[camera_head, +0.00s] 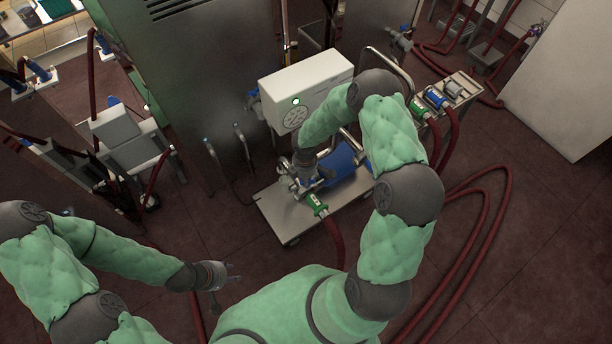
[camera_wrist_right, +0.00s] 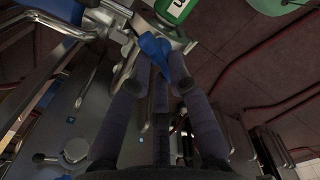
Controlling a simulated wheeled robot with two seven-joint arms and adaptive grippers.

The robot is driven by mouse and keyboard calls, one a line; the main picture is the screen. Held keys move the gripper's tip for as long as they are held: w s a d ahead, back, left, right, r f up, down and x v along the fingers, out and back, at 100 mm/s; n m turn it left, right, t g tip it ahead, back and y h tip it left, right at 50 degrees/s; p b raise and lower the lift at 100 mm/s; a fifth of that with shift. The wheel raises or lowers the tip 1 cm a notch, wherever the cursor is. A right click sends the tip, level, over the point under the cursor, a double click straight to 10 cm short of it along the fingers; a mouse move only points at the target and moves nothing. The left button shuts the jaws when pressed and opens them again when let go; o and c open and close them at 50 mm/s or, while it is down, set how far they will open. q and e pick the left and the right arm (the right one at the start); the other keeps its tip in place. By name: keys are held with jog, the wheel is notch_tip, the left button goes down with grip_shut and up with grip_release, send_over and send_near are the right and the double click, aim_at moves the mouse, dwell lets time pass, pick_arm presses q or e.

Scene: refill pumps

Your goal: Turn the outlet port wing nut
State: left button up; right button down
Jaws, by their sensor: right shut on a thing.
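The pump (camera_head: 342,166) has a blue body and stands on a low metal cart. At its near end is the outlet port (camera_wrist_right: 184,44), a metal fitting with a blue wing nut (camera_wrist_right: 152,48) on it. My right gripper (camera_wrist_right: 158,72) has its dark fingers shut around the wing nut, with the blue wings showing between and beyond the fingertips. In the head view my right gripper (camera_head: 307,178) is at the pump's near end and partly hides the port. My left gripper (camera_head: 228,282) is low at the left, empty, with its fingers apart.
A green hose connector (camera_head: 317,204) with a red hose sits just below the port. A white box (camera_head: 302,90) stands above the pump. The cart's bare plate (camera_head: 284,214) shows at the left. A second cart (camera_head: 463,86) and red hoses lie at the right.

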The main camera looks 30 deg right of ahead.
jog(key=n+p, duration=0.2)
jog(key=n, duration=0.2)
jog(key=shift+s+a+n, duration=0.1)
jog(key=shift+n, duration=0.3)
dwell(0.4)
jog(key=c, duration=1.1)
grip_release()
jog(key=shift+c, duration=0.2)
notch_tip(320, 180, up, 12)
jog(key=shift+a+f, duration=0.1)
jog(key=shift+a, duration=0.05)
